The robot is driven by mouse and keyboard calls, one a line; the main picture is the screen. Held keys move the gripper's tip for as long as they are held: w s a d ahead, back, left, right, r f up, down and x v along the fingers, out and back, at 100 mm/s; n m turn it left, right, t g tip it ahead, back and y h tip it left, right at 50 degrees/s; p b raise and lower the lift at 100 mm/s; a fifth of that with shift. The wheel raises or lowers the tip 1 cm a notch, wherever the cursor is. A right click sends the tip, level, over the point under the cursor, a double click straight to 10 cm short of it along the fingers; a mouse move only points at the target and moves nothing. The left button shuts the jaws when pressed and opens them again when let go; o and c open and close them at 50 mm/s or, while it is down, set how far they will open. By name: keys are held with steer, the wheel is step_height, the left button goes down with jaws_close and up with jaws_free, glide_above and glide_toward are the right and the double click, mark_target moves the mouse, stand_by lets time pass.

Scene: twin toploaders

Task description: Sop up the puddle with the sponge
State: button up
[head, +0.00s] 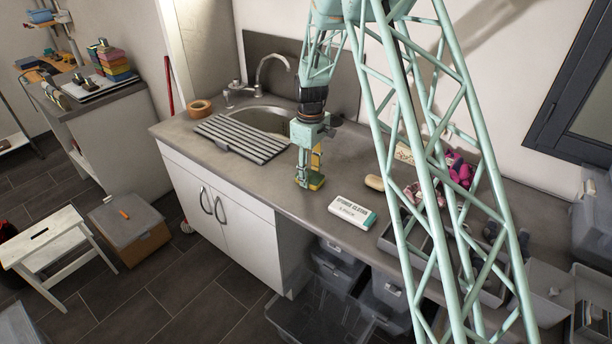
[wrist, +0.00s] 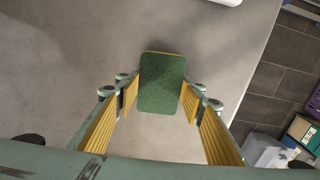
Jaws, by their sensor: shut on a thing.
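My gripper (head: 308,178) points down over the grey counter, to the right of the sink (head: 262,120). It is shut on a sponge (wrist: 162,84), which shows a green scouring face and a thin yellow edge between the yellow-lined fingers (wrist: 161,100) in the wrist view. In the head view the sponge (head: 317,183) is partly hidden by the fingers and is low, near the countertop; I cannot tell whether it touches. I cannot make out a clear puddle outline; the counter in the wrist view has only faint darker patches.
A grey slatted drying rack (head: 238,136) lies left of my gripper. A white labelled box (head: 352,212) and a tan oval thing (head: 374,182) are to the right. Grey trays (head: 392,238) stand farther right. The counter front edge (head: 240,182) is close.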

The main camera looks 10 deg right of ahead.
steer(key=shift+s+d, duration=0.2)
steer(key=shift+d, duration=0.3)
steer(key=shift+w, duration=0.15)
stand_by(0.3)
steer(key=shift+w+a+p, duration=0.15)
steer(key=shift+w+a, duration=0.1)
steer(key=shift+w, duration=0.95)
steer(key=shift+w+a+p, duration=0.15)
steer(key=shift+w+a, duration=0.05)
steer(key=shift+w, duration=0.95)
steer(key=shift+s+a, duration=0.1)
steer(key=shift+s+a+b, duration=0.5)
steer(key=shift+s+a, duration=1.1)
steer(key=shift+a, duration=0.2)
steer(key=shift+d, duration=0.15)
steer(key=shift+s+d+b, duration=0.1)
steer(key=shift+s+d, duration=0.15)
steer(key=shift+d, duration=0.5)
steer(key=shift+s+d+b, duration=0.1)
steer(key=shift+s+d, duration=0.15)
steer(key=shift+d, duration=0.5)
steer(key=shift+s+d+b, duration=0.1)
steer(key=shift+s+d, duration=0.15)
steer(key=shift+d, duration=0.5)
